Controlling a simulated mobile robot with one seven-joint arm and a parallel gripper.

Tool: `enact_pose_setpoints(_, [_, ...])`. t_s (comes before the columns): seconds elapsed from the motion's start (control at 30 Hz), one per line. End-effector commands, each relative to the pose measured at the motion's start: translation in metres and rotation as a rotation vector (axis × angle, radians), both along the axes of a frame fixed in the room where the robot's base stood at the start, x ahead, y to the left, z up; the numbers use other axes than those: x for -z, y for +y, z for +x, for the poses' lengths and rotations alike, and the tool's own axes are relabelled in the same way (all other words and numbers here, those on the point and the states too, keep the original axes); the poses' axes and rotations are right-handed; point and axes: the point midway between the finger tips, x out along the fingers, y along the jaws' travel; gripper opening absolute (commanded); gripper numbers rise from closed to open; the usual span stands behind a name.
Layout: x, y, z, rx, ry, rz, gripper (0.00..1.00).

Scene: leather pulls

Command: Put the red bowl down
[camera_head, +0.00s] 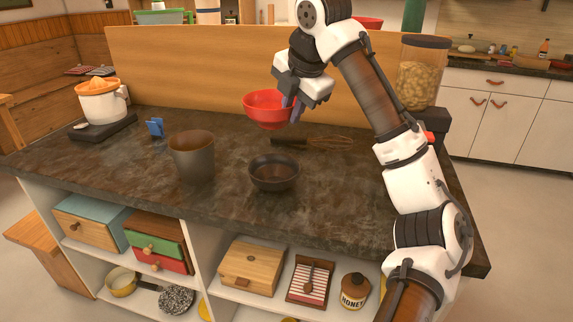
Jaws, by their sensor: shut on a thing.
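The red bowl (266,110) is upright above the back middle of the dark stone counter (225,230). My gripper (290,104) comes down from the upper right and is shut on the bowl's right rim. One finger shows in front of the rim; the other is hard to make out. The bowl appears to be held above the counter, in front of the wooden back panel. I cannot tell the exact gap beneath it.
A dark bowl (274,174) and a grey-brown cup (192,157) stand in front. A whisk (330,140) lies behind the dark bowl. The counter's front right is clear.

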Motion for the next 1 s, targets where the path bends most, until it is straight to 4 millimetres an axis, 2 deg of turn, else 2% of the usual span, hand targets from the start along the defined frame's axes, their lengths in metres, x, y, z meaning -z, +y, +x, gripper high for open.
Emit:
enact_pose_setpoints(0.1, [0.032,-0.001,-0.001,0.002,0.001,0.0,0.0])
enact_pose_setpoints(0.3, [0.07,-0.001,-0.001,0.001,-0.001,0.0,0.0])
enact_pose_setpoints(0.53, [0.086,0.0,0.0,0.001,-0.001,0.0,0.0])
enact_pose_setpoints(0.8, [0.121,0.0,-0.001,0.001,-0.002,0.001,0.0])
enact_pose_setpoints(1.0, [0.122,0.0,0.0,0.0,-0.002,0.001,0.0])
